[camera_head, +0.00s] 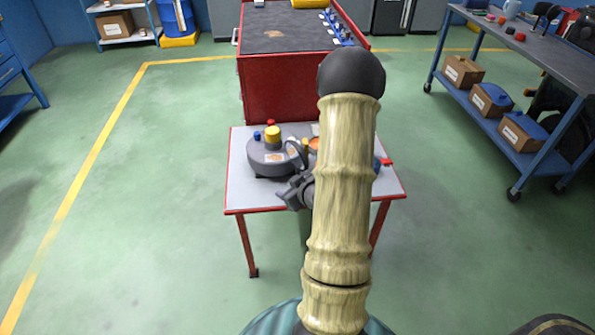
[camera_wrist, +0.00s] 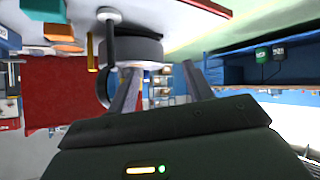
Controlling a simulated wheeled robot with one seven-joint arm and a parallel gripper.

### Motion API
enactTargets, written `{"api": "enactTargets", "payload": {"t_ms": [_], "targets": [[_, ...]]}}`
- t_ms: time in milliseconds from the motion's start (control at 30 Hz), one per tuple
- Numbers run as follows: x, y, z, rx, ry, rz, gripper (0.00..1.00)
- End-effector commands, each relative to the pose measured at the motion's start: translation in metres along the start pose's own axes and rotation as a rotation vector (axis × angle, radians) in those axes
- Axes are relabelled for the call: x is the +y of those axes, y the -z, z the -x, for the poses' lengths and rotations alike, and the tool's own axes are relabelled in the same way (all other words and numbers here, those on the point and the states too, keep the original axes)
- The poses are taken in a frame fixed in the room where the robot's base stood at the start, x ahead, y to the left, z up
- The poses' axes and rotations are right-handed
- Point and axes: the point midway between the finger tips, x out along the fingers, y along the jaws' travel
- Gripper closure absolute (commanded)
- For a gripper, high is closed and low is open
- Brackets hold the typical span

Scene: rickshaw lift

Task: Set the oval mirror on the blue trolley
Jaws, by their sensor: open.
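I cannot make out an oval mirror in either view; my arm hides part of the small table. The blue trolley (camera_head: 503,135) stands on casters at the right, with a grey top and boxes on its lower shelf. My gripper (camera_head: 288,197) shows beside my arm, over the front of the red-legged table, near a round grey device (camera_head: 267,165) with a yellow cap. In the wrist view my gripper (camera_wrist: 160,76) has its fingers apart, with nothing visibly held. The grey device (camera_wrist: 140,50) and a black curved part lie just beyond the left finger.
The small table (camera_head: 245,197) also bears small coloured parts. A red cabinet (camera_head: 277,92) with a dark top stands right behind it. The trolley top carries a mug (camera_head: 511,9) and small items toward its far end. Green floor is clear between table and trolley.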

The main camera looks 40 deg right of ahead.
Motion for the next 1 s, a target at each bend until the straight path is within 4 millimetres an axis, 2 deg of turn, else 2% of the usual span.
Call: {"api": "enactTargets", "payload": {"t_ms": [33,167,300,500,833,1000], "targets": [[0.013,-0.007,0.005,0.051,-0.007,-0.025,0.49],[0.036,-0.020,0.020,0.228,-0.028,-0.074,0.49],[0.058,-0.032,0.047,0.426,-0.075,-0.142,0.49],[0.073,-0.043,0.076,0.597,-0.134,-0.202,0.49],[0.074,-0.043,0.079,0.615,-0.142,-0.205,0.49],[0.076,-0.037,0.070,0.616,-0.139,-0.203,0.49]]}}
